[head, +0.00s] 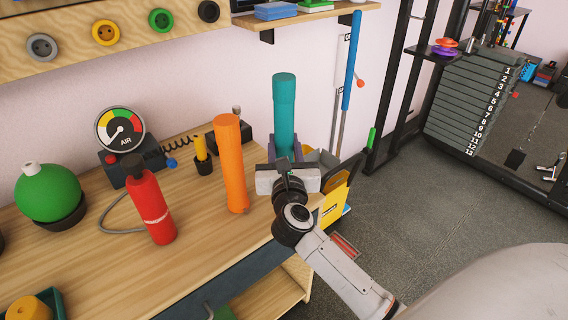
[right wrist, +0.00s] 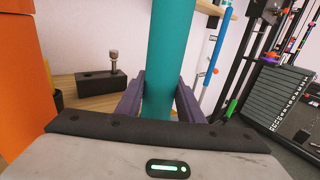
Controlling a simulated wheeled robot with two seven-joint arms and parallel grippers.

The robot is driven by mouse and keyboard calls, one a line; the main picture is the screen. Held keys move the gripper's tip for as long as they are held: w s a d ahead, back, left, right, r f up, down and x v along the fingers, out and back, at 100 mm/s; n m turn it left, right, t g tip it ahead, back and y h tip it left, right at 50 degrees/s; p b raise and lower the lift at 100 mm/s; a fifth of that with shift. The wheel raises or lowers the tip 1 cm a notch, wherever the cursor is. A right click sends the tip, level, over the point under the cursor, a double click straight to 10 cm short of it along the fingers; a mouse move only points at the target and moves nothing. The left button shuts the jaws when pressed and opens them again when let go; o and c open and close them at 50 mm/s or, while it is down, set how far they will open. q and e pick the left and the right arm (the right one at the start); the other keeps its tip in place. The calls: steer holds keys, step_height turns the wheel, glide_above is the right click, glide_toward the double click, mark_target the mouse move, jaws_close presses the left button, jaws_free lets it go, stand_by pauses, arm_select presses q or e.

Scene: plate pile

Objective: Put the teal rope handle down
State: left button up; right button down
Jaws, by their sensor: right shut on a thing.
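The teal rope handle (head: 284,110) is an upright teal cylinder near the right end of the wooden bench. My right gripper (head: 286,153) is shut on its lower part. In the right wrist view the teal rope handle (right wrist: 171,60) stands between the two dark fingers of the right gripper (right wrist: 160,103), which press on its sides. Its bottom end is hidden behind the gripper in both views, so I cannot tell whether it touches the bench. My left gripper is not in view.
An orange cylinder (head: 230,160) stands just left of the gripper and fills the left side of the right wrist view (right wrist: 20,75). A red bottle (head: 151,207), a green ball (head: 48,192) and an air gauge (head: 121,129) are farther left. The bench front (head: 200,265) is clear.

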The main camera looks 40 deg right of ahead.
step_height(320, 180, down, 3)
steer(key=shift+f+b, duration=0.1)
steer(key=shift+b, duration=0.55)
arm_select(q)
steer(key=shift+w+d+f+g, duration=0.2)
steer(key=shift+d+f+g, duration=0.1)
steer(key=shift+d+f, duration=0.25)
arm_select(e)
steer(key=shift+f, duration=0.4)
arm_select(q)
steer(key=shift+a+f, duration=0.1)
arm_select(e)
steer(key=shift+f, duration=0.15)
steer(key=c, duration=1.2)
jaws_free()
steer(key=shift+f, duration=0.1)
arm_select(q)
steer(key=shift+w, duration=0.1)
arm_select(e)
steer(key=shift+r, duration=0.2)
arm_select(q)
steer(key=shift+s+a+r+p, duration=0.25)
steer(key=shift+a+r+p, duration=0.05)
steer(key=shift+p, duration=0.05)
arm_select(e)
steer(key=v, duration=1.2)
steer(key=shift+s, duration=0.15)
